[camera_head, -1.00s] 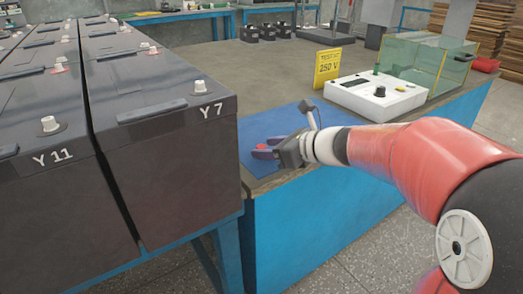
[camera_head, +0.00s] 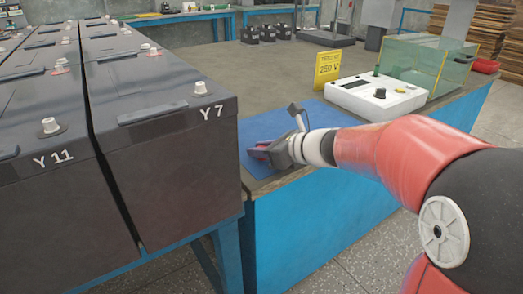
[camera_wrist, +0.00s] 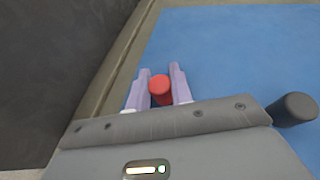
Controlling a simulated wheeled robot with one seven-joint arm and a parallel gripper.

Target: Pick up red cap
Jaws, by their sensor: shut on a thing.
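The red cap (camera_wrist: 160,88) sits between the two pale purple fingers of my gripper (camera_wrist: 159,72) in the wrist view. The fingers are shut on its sides. In the head view my gripper (camera_head: 257,152) is over the left front part of the blue mat (camera_head: 262,128), close to the battery marked Y 7. There the cap is mostly hidden by the fingers. I cannot tell whether the cap still touches the mat.
The battery Y 7 (camera_head: 170,165) stands as a tall dark wall just left of my gripper. A white tester (camera_head: 375,97), a yellow 250 V sign (camera_head: 327,68) and a glass box (camera_head: 425,62) stand behind to the right. The mat around the gripper looks clear.

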